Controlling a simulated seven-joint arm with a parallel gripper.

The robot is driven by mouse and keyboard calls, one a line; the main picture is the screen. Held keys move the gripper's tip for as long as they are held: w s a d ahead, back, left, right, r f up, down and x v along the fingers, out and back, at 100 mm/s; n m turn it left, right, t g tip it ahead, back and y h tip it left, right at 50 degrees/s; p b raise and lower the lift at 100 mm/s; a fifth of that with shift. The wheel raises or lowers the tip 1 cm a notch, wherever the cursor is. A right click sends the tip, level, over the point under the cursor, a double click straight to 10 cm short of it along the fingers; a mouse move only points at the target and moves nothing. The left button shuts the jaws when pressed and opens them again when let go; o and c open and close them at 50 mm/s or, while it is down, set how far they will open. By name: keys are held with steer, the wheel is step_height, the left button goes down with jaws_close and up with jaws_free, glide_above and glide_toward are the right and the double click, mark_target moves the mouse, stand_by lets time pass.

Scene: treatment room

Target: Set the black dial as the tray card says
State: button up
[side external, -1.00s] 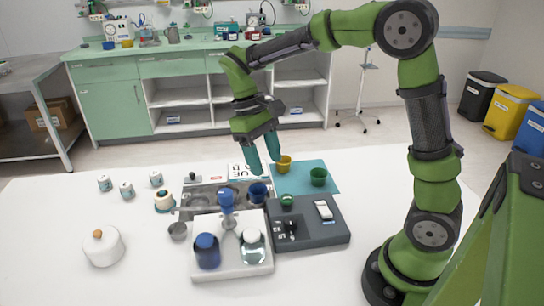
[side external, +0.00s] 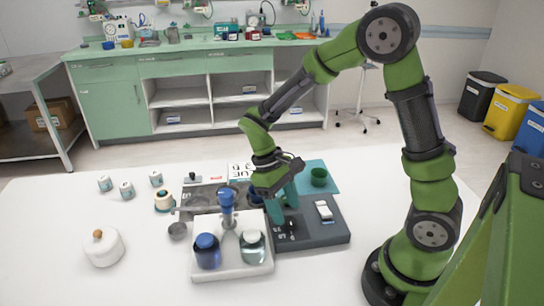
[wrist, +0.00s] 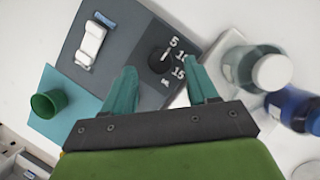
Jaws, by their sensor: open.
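The black dial (wrist: 160,61) sits on a dark grey panel (wrist: 128,22), with white numbers 5, 10 and 15 beside it. In the side view the dial (side external: 291,225) is partly behind my gripper (side external: 284,208). In the wrist view my gripper (wrist: 161,80) is open, with a fingertip to either side of the dial; I cannot tell whether they touch it. The dial's pointer setting is too small to read. A white card (side external: 240,168) with large print stands behind the metal tray (side external: 205,190); its text is partly hidden.
A white switch (side external: 324,210) is on the panel's right. A white stand (side external: 232,268) with a blue-capped jar (side external: 207,251) and a clear jar (side external: 252,246) adjoins the panel's left. A green cup (side external: 319,177) stands on a teal mat (side external: 325,166).

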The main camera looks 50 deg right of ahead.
mark_target(290, 224)
steer(key=shift+x, duration=1.45)
steer(key=shift+c, duration=0.3)
steer(key=c, duration=1)
